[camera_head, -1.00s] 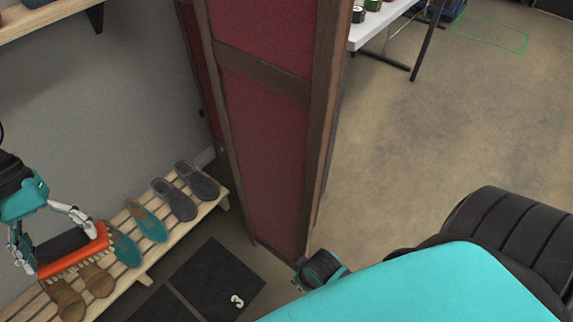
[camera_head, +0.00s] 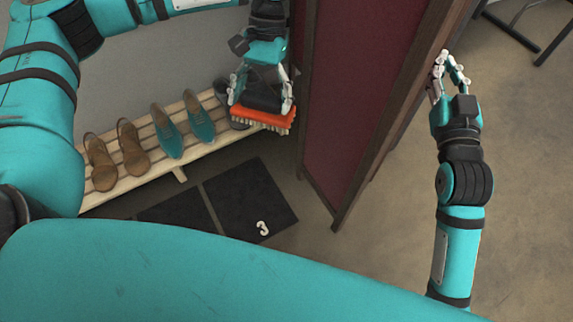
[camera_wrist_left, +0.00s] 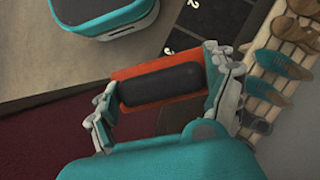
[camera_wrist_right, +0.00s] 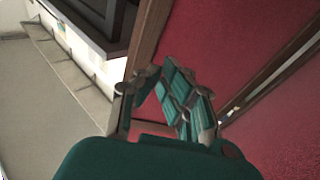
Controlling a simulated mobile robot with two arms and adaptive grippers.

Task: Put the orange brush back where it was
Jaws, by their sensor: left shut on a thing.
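The orange brush (camera_head: 265,117) has a black top and pale bristles that point down. My left gripper (camera_head: 262,98) is shut on it, with a finger at each end of the black part. In the head view the brush covers part of the grey shoes (camera_head: 223,90) at the right end of the slatted shoe rack (camera_head: 196,150). I cannot tell how high it is above the rack. The left wrist view also shows the brush (camera_wrist_left: 132,76) between the fingers. My right gripper (camera_head: 449,66) holds nothing visible beside the dark red screen; its finger gap is unclear.
Brown shoes (camera_head: 131,148) and teal shoes (camera_head: 198,122) stand on the rack. The red folding screen (camera_head: 360,90) stands just right of the left gripper. Dark floor mats (camera_head: 250,195), one marked 3, lie before the rack. Open floor (camera_head: 540,150) is at right.

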